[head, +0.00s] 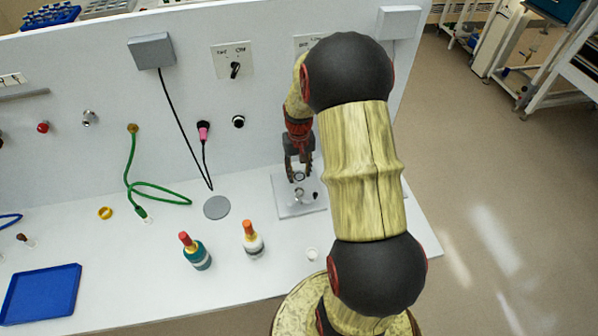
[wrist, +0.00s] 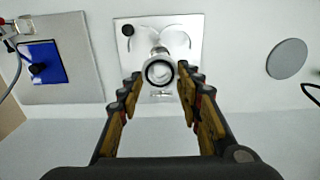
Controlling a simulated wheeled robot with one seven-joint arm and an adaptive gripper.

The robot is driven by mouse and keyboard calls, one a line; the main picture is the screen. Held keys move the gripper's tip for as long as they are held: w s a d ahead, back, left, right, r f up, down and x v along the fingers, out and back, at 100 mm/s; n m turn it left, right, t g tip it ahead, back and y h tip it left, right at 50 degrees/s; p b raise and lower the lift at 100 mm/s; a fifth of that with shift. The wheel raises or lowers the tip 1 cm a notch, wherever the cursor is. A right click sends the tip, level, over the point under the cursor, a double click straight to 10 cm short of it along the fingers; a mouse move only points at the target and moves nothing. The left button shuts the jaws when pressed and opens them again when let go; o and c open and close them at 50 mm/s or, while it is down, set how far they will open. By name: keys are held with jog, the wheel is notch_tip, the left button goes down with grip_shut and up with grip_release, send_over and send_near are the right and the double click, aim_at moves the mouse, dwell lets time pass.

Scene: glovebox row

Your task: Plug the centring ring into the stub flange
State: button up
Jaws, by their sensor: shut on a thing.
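My gripper (head: 298,172) hangs over the pale plate (head: 287,209) at the right end of the bench. Its fingers are shut on the centring ring (head: 299,176), a small metal ring. In the wrist view the ring (wrist: 159,72) sits between the fingertips (wrist: 157,82), its round opening facing the camera. The stub flange (head: 299,195) is a short metal stub standing on the plate, below the ring. In the wrist view the stub flange (wrist: 158,52) shows just behind the ring, partly hidden by it. The ring looks apart from the flange, but the exact gap is unclear.
A black knob (wrist: 127,30) stands on the plate near the flange. The upright panel (head: 265,135) with cables rises behind.

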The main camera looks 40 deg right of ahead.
jog(key=b, duration=0.3)
send_over(299, 191)
jog(key=shift+f, duration=2.9)
jog(key=shift+f+b, duration=0.6)
jog(key=shift+f, duration=0.6)
jog(key=o, duration=0.9)
jog(key=shift+o, duration=0.5)
notch_tip(299, 191, up, 12)
jog(key=shift+r, duration=0.1)
